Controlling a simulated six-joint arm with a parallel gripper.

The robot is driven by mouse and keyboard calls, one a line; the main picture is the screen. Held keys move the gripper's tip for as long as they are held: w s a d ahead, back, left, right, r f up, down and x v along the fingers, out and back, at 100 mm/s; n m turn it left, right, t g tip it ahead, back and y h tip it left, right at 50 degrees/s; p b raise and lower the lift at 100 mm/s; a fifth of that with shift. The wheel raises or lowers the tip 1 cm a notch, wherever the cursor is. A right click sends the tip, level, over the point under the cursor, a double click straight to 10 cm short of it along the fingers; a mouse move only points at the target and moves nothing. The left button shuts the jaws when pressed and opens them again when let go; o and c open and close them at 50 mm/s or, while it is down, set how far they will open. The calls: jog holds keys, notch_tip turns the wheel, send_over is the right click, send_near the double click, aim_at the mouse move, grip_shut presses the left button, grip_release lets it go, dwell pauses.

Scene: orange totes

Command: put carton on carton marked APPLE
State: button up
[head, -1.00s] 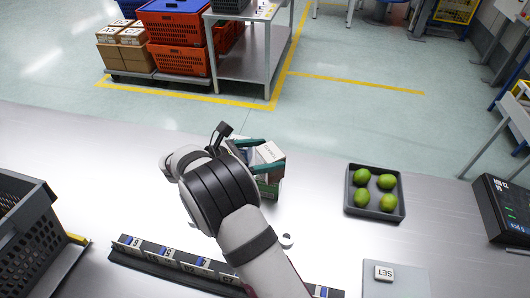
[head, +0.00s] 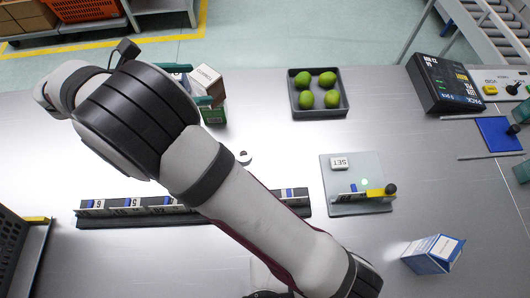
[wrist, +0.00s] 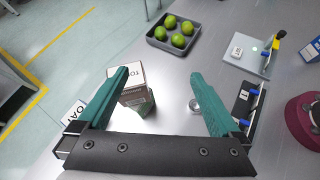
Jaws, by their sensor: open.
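A carton with a pale printed top (head: 208,75) stands at the back of the bench. It appears to sit on a green-sided carton (head: 214,114), partly hidden by my wrist and fingers. In the wrist view the top carton (wrist: 130,76) shows lettering starting "TO", and green shows below it. My gripper (wrist: 158,75) is open, its teal fingers on either side of the stack, the carton closer to the left finger. A carton lettered "OAT" (wrist: 75,112) is partly behind the left finger. A blue and white carton (head: 434,254) lies at the front right. I cannot read APPLE anywhere.
A dark tray with several green fruits (head: 318,93) stands right of the stack. A plate with a SET button (head: 340,163) and a black labelled rail (head: 120,212) lie nearer. A small round piece (head: 243,157) is near the rail. A dark crate (head: 15,250) is at left.

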jog(key=s+d+r+m+g+y, duration=0.2)
jog(key=s+d+m+g, duration=0.15)
jog(key=d+m, duration=0.35)
jog(key=s+d+r+m+g+y, duration=0.1)
jog(key=s+d+m+g, duration=0.3)
jog(key=d, duration=0.6)
jog(key=s+d+f+m+y, duration=0.1)
jog(key=s+m+y, duration=0.3)
jog(key=s+m, duration=0.4)
jog(key=s+f+m+y, duration=0.2)
jog(key=s+m+y, duration=0.2)
jog(key=s+m, duration=0.5)
jog(key=shift+s+d+t, duration=0.4)
jog(key=shift+s+t, duration=0.05)
